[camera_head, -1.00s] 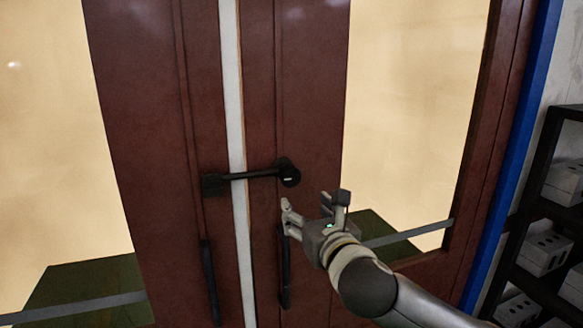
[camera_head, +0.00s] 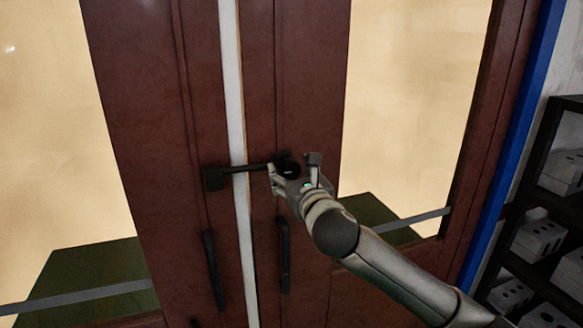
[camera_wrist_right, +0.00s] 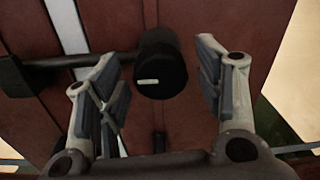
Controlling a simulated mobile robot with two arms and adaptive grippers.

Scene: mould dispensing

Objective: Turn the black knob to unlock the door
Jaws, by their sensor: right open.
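The black knob (camera_head: 288,167) is a short cylinder on the right door leaf, at the right end of a black bar (camera_head: 243,168) that crosses the white strip between the two leaves. My right gripper (camera_head: 294,165) is at the knob, with its open fingers on either side of it. In the right wrist view the knob (camera_wrist_right: 161,66) shows between the two spread fingers, nearer the upper part of the gap, with a small pale mark on its face. I see a gap on both sides, so the fingers do not appear closed on it. My left gripper is not in view.
Two black vertical door handles (camera_head: 213,270) (camera_head: 285,255) hang below the bar. The brown double door (camera_head: 160,120) has large glass panes. A black shelf (camera_head: 540,240) with grey boxes stands at the far right.

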